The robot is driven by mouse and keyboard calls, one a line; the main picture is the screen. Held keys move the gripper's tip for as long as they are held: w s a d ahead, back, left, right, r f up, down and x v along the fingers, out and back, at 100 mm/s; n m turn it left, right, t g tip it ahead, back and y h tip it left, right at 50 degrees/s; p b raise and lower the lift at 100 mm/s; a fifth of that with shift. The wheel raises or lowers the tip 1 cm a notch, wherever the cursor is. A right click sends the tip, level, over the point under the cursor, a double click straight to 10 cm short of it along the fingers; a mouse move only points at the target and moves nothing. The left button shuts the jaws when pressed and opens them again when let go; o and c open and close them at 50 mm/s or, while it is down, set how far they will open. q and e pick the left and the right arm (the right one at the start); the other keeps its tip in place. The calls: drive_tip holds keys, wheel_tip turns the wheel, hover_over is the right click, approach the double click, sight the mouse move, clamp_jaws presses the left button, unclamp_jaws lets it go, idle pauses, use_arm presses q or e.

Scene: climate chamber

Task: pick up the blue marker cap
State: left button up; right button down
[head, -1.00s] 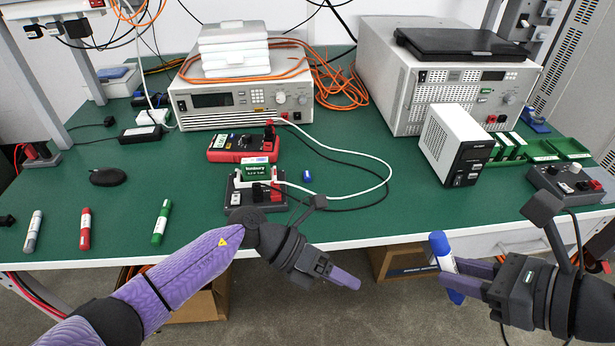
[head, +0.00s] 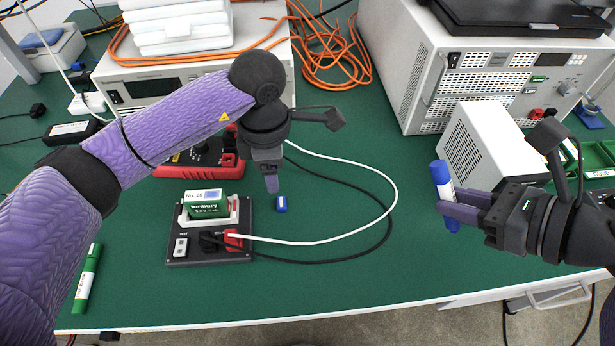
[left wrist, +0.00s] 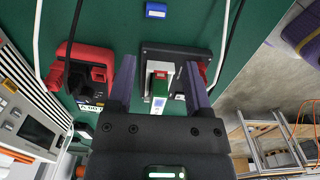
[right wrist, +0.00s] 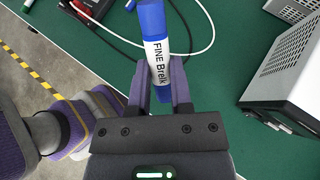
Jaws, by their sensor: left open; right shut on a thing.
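The blue marker cap (head: 281,204) lies on the green bench top, right of the black battery test fixture. It also shows near the top of the left wrist view (left wrist: 156,10). My left gripper (head: 271,184) is open and empty, pointing down close beside the cap in the head view. In the left wrist view (left wrist: 160,85) the cap lies beyond the fingertips, not between them. My right gripper (head: 447,210) is shut on the blue marker (head: 442,178), held upright above the bench. The marker's white label and blue end also show in the right wrist view (right wrist: 157,50).
The test fixture (head: 178,260) holds a green battery, with white and black cables looping right across the bench. A red multimeter (head: 170,170) sits behind it. A green marker (head: 87,280) lies at left. A white-and-grey box (head: 480,150) stands behind my right gripper.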

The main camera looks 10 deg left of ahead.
use_arm(q)
drive_tip(key=b, duration=0.2)
hover_over(279, 205)
drive_tip(key=f, duration=0.5)
drive_tip(key=shift+s+f, duration=0.25)
drive_tip(key=shift+f, duration=0.1)
use_arm(e)
wheel_tip(279, 205, down, 3)
drive_tip(key=shift+s+r, duration=0.1)
drive_tip(key=shift+s, duration=0.05)
use_arm(q)
drive_tip(key=f+b, duration=0.1)
drive_tip(key=f, duration=0.1)
drive_tip(key=f+b, duration=0.1)
drive_tip(key=f, duration=0.2)
drive_tip(key=shift+w+f+b, duration=0.3)
drive_tip(key=shift+b, duration=0.1)
drive_tip(key=shift+r, duration=0.15)
drive_tip(key=shift+c, duration=0.5)
clamp_jaws()
use_arm(e)
wheel_tip(279, 205, down, 3)
drive_tip(key=shift+f, duration=0.1)
